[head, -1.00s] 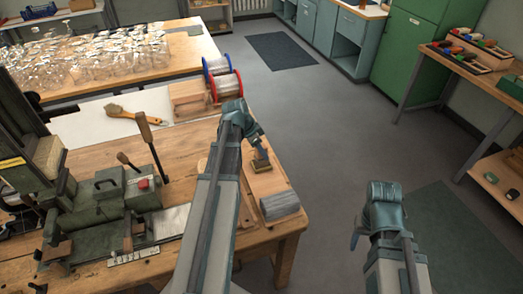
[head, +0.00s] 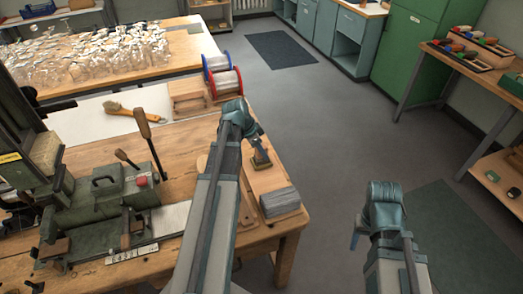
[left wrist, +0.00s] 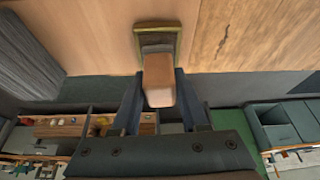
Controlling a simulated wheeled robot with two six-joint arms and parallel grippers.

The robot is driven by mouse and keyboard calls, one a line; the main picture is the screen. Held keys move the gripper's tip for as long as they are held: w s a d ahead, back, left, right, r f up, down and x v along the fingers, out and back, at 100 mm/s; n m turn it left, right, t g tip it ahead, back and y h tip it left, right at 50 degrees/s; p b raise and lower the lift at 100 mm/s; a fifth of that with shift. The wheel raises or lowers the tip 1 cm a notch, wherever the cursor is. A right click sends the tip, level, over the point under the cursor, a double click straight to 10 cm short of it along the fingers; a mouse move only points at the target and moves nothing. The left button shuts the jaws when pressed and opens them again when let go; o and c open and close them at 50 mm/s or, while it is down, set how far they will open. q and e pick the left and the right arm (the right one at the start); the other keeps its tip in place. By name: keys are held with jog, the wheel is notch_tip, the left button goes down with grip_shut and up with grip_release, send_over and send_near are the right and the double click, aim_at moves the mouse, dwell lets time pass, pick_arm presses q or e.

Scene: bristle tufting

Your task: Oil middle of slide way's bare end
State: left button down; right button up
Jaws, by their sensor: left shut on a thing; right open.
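The machine's slide way shows as a flat pale metal strip (head: 174,219) at the front of the green machine (head: 104,197), left of my left arm. My left gripper (head: 258,146) is over the right end of the bench, away from the strip. It is shut on a tan-handled tool (left wrist: 158,82), whose grey lower part meets a small olive-rimmed square holder (left wrist: 158,30) on a wooden board. I cannot tell whether the tool touches the holder's bottom. My right gripper (head: 355,241) is open and empty over the floor, right of the bench.
A grey ribbed block (head: 280,203) lies near the bench's front right corner. A brush (head: 127,111) and wire spools (head: 226,84) are farther back. The floor on the right is clear.

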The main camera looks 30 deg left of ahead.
aim_at(265, 145)
pick_arm(q)
jog(key=shift+f+b, duration=0.55)
pick_arm(e)
jog(key=shift+f, duration=0.5)
dwell(0.8)
pick_arm(q)
jog(key=shift+r, duration=0.1)
notch_tip(265, 145, up, 7)
jog(key=p, duration=0.7)
pick_arm(e)
notch_tip(265, 145, up, 7)
dwell(0.4)
jog(key=shift+c, duration=0.6)
pick_arm(q)
jog(key=shift+s, duration=0.1)
